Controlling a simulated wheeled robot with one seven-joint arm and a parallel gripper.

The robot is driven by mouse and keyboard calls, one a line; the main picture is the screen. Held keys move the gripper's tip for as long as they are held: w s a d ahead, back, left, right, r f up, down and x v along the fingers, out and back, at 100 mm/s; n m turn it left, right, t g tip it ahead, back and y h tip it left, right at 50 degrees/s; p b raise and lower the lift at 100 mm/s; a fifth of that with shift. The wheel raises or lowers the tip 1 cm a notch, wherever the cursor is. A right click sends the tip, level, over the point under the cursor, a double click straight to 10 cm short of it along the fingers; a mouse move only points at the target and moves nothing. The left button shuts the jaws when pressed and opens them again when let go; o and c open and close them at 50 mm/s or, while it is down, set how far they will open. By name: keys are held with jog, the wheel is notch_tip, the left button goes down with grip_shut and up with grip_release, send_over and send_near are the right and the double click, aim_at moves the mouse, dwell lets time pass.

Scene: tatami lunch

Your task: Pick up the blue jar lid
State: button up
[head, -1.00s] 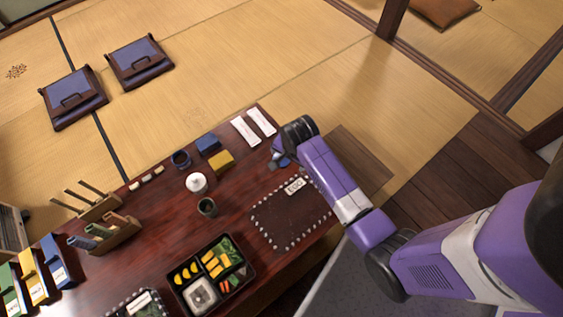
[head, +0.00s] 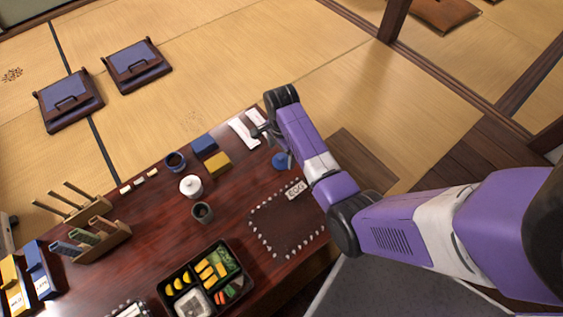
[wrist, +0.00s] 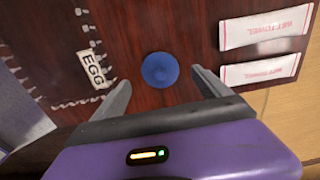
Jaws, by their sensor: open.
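The blue jar lid (head: 281,160) lies on the dark red wooden table (head: 150,215), near its right edge, next to my arm. In the wrist view the round blue lid (wrist: 160,70) lies beyond my gripper, in line with the space between its fingers and touched by neither. My gripper (wrist: 160,92) is open and empty, with a grey finger on each side. In the head view my gripper (head: 262,128) is over the table's far right corner, beside the wet-towel packets, with its fingers partly hidden.
White towel packets (wrist: 265,28) lie right of the lid in the wrist view. An EGG label (wrist: 93,68) and a dotted-edge mat (head: 262,240) lie on the other side. A yellow box (head: 217,163), a blue box (head: 204,144) and a white jar (head: 190,186) stand left of the lid.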

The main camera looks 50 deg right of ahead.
aim_at(281, 157)
notch_tip(281, 157, down, 3)
jog(key=shift+f+b, duration=0.2)
jog(key=shift+b, duration=0.4)
jog(key=c, duration=1.4)
jog(key=shift+r, duration=0.15)
